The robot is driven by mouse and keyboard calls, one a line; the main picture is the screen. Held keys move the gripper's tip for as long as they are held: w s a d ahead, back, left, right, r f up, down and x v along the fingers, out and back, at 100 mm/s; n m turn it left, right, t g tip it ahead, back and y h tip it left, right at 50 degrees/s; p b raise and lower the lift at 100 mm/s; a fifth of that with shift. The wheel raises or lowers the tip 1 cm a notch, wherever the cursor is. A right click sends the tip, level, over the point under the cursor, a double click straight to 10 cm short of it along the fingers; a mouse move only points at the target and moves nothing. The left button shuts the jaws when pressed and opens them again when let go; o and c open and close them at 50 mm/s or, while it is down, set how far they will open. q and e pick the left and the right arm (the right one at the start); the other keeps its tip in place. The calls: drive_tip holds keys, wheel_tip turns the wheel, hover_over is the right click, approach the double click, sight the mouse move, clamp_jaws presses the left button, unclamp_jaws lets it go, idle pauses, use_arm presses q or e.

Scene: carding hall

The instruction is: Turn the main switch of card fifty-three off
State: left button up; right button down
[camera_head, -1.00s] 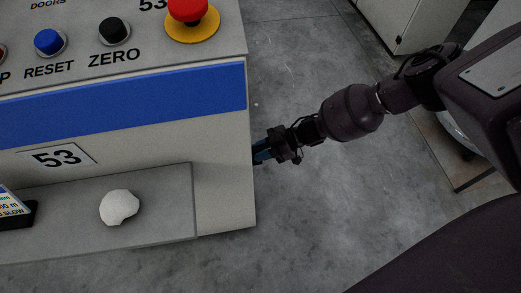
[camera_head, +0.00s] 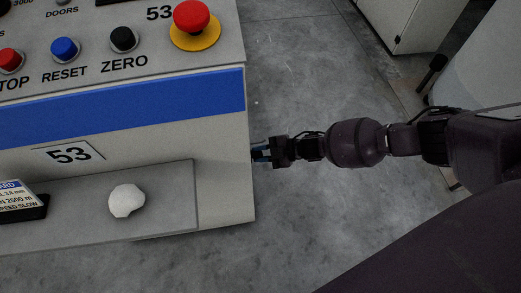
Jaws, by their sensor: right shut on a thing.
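The grey control cabinet of card fifty-three (camera_head: 222,150) fills the left of the head view, with a "53" plate (camera_head: 69,154) on its front. My right gripper (camera_head: 262,153) reaches in from the right to the cabinet's right side. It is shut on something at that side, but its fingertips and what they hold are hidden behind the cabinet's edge. The main switch itself cannot be made out. My left gripper is not in view.
The panel top carries a red mushroom button (camera_head: 191,17) on a yellow collar, with black (camera_head: 123,39), blue (camera_head: 65,49) and red (camera_head: 10,60) buttons. A white lump (camera_head: 126,201) lies on the shelf (camera_head: 172,205).

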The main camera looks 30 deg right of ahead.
drive_tip(key=shift+s+f+n+t, duration=0.2)
drive_tip(key=shift+n+t, duration=0.15)
drive_tip(key=shift+n, duration=0.15)
drive_tip(key=shift+s+f+n+t, duration=0.2)
drive_tip(key=shift+n+t, duration=0.15)
drive_tip(key=shift+n, duration=0.15)
use_arm(q)
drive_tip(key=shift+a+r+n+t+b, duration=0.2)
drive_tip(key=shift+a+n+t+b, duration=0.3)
drive_tip(key=shift+b, duration=0.9)
use_arm(e)
drive_tip(key=shift+s+a+f+n+t+y, duration=0.1)
drive_tip(key=shift+f+n+t+y, duration=0.3)
drive_tip(key=shift+n, duration=0.7)
drive_tip(key=shift+w+f+n+t+y, duration=0.1)
drive_tip(key=shift+n+t, duration=0.5)
drive_tip(key=shift+n, duration=0.5)
drive_tip(key=shift+s+a+f+n+t+y, duration=0.15)
drive_tip(key=shift+n+t, duration=0.35)
drive_tip(key=shift+n, duration=0.6)
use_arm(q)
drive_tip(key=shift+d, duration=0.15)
use_arm(e)
drive_tip(key=shift+d, duration=0.1)
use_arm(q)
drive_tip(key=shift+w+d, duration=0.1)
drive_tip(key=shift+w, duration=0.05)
